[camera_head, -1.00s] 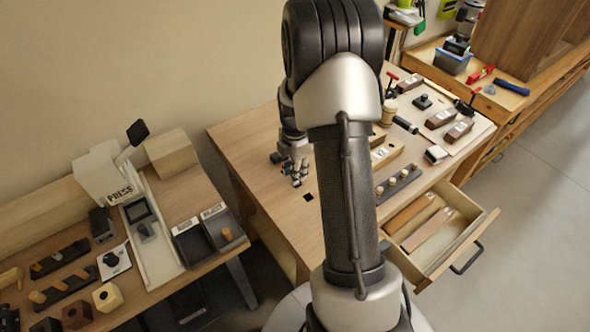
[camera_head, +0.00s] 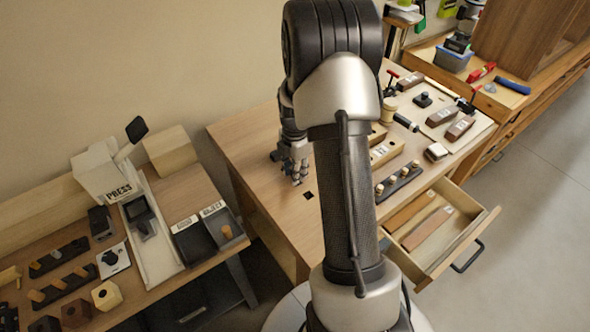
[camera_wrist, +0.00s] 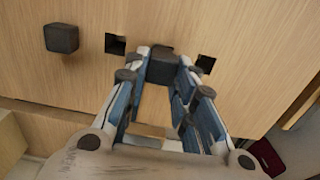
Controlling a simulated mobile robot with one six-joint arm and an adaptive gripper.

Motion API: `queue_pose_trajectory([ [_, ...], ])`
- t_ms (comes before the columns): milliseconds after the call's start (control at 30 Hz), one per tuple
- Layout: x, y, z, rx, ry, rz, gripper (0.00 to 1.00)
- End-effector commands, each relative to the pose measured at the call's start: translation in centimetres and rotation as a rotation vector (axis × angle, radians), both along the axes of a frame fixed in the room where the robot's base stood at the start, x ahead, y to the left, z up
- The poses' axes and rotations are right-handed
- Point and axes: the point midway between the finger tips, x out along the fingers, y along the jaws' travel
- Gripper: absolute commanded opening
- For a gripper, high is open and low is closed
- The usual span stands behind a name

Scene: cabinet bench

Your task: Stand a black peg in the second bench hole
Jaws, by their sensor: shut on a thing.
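My gripper (camera_wrist: 163,72) is shut on a black peg (camera_wrist: 162,66), a dark square block between its fingertips in the wrist view. It is over the bench top, between two open square holes. One hole (camera_wrist: 115,44) is left of the fingers and another hole (camera_wrist: 205,63) is right of them. I cannot tell whether the held peg's lower end is clear of the wood. Another black peg (camera_wrist: 62,38) stands upright farther left. In the head view, my gripper (camera_head: 297,181) is near an open hole (camera_head: 308,195) on the bench (camera_head: 250,150).
In the head view, a dark rack with several light pegs (camera_head: 398,180) lies right of my arm. An open drawer (camera_head: 440,240) juts from the bench front. Planes and other tools crowd the far right. A second table with a press (camera_head: 105,175) stands left.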

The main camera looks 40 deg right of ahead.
Motion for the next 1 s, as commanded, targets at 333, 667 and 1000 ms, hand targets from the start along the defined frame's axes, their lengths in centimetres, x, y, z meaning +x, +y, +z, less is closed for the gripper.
queue_pose_trajectory([
  [333, 0.0, 0.0, -0.5, 0.000, 0.000, 0.000, 0.00],
  [667, 0.0, 0.0, -0.6, 0.000, 0.000, 0.000, 0.00],
  [1000, 0.0, 0.0, -1.3, 0.000, -0.001, 0.000, 0.00],
])
